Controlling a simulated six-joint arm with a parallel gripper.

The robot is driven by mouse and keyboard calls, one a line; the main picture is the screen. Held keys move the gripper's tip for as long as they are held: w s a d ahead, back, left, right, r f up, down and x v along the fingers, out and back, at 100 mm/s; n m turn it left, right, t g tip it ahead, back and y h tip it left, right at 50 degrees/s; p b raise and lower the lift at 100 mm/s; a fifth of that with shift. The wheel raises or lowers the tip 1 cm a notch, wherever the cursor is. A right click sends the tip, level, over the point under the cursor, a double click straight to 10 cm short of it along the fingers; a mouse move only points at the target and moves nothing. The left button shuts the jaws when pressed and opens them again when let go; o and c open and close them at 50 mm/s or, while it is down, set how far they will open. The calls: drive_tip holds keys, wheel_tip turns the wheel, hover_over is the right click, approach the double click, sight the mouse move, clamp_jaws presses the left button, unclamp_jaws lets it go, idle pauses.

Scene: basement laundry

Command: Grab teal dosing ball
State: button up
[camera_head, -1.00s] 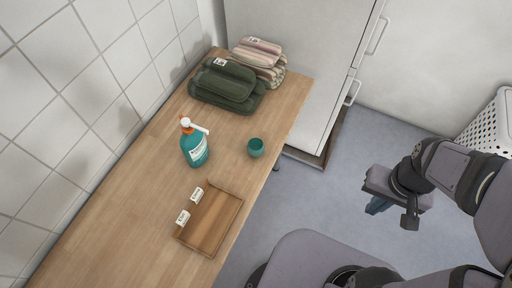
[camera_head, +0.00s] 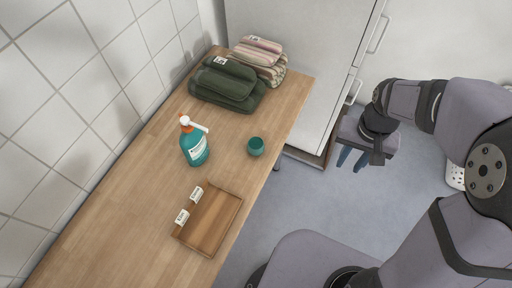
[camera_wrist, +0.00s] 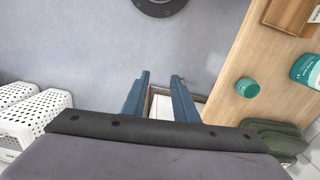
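The teal dosing ball (camera_head: 255,146), a small open-topped cup shape, stands on the wooden counter (camera_head: 150,203) near its right edge. It also shows in the wrist view (camera_wrist: 247,88), to the right of my fingers. My gripper (camera_head: 351,160) is off the counter, over the floor, to the right of the ball and well apart from it. In the wrist view its two blue fingers (camera_wrist: 160,92) stand apart with nothing between them, so it is open.
A teal pump bottle (camera_head: 195,147) stands left of the ball. A wooden tray (camera_head: 213,222) with two small labelled tags lies nearer. Folded green towels (camera_head: 228,84) and striped towels (camera_head: 262,58) lie at the far end. A white cabinet (camera_head: 300,65) stands behind. White baskets (camera_wrist: 30,118) are on the floor.

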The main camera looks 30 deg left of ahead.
drive_tip(key=w+a+f+n+b, duration=0.1)
drive_tip(key=w+a+f, duration=0.1)
drive_tip(key=a, duration=0.5)
drive_tip(key=w+a+f, duration=0.2)
drive_tip(key=a, duration=0.6)
approach(256, 146)
drive_tip(key=d+r, duration=0.1)
drive_tip(key=d, duration=0.2)
drive_tip(key=shift+n, duration=0.3)
drive_tip(key=shift+s+f+p, duration=0.25)
drive_tip(key=shift+f+p, duration=0.25)
drive_tip(key=shift+f, duration=1.3)
drive_tip(key=shift+s+f+p, duration=0.2)
drive_tip(key=shift+f+p, duration=0.3)
drive_tip(key=shift+f, duration=1.3)
clamp_jaws()
